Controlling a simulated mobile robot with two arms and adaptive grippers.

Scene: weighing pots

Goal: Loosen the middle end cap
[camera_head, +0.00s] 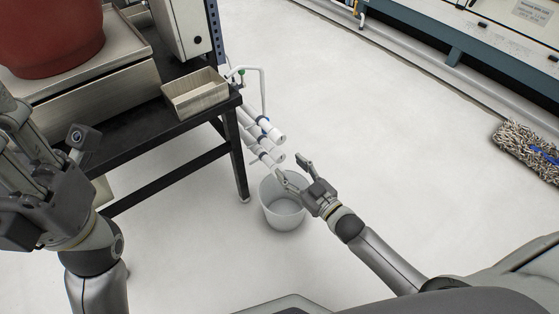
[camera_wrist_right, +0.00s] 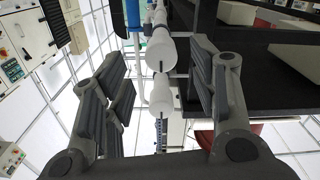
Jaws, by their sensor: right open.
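White pipes with white end caps stick out beside the table's leg in the head view. One cap (camera_head: 279,137) is uppermost, and another (camera_head: 278,156) sits just below it, close to a smaller lower end. I cannot tell for sure which is the middle one. My right gripper (camera_head: 292,166) is open, with its fingertips just in front of the lower caps. In the right wrist view, a large white cap (camera_wrist_right: 160,52) and a second white cap (camera_wrist_right: 161,95) show between the spread fingers, with no contact visible. My left gripper (camera_head: 42,125) is at the left; its fingers are partly cut off.
A white bucket (camera_head: 284,214) stands on the floor under the caps and right gripper. The black table (camera_head: 130,125) holds a tan open box (camera_head: 195,93) and a red pot (camera_head: 50,40) on a metal scale. A mop (camera_head: 525,150) lies at right. The floor between is clear.

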